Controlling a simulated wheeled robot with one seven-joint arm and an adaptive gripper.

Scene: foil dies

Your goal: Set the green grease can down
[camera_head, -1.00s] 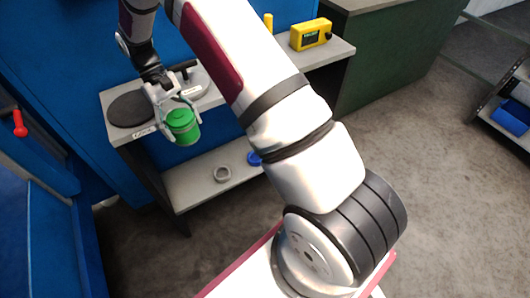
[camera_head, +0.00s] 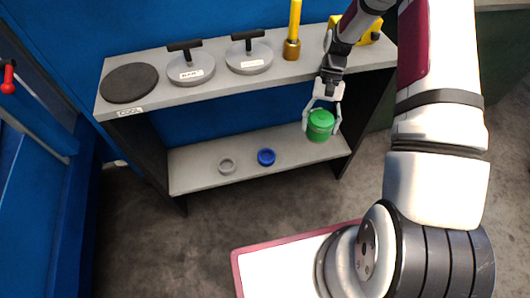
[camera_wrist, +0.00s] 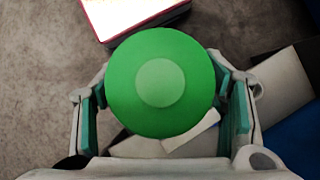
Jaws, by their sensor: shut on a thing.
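The green grease can (camera_head: 320,125) is held upright between the fingers of my gripper (camera_head: 322,122), in front of the right part of the shelf unit. In the wrist view the can's round green lid (camera_wrist: 160,84) fills the middle, with the fingers of my gripper (camera_wrist: 162,100) on either side of it. The gripper is shut on the can. In the head view the can overlaps the right end of the lower shelf (camera_head: 205,172); I cannot tell its exact height above it.
The top shelf (camera_head: 150,98) carries a dark round pad (camera_head: 129,82), two grey discs with T-handles (camera_head: 190,68) (camera_head: 249,57), a yellow-handled tool (camera_head: 293,35) and a yellow device (camera_head: 368,38).

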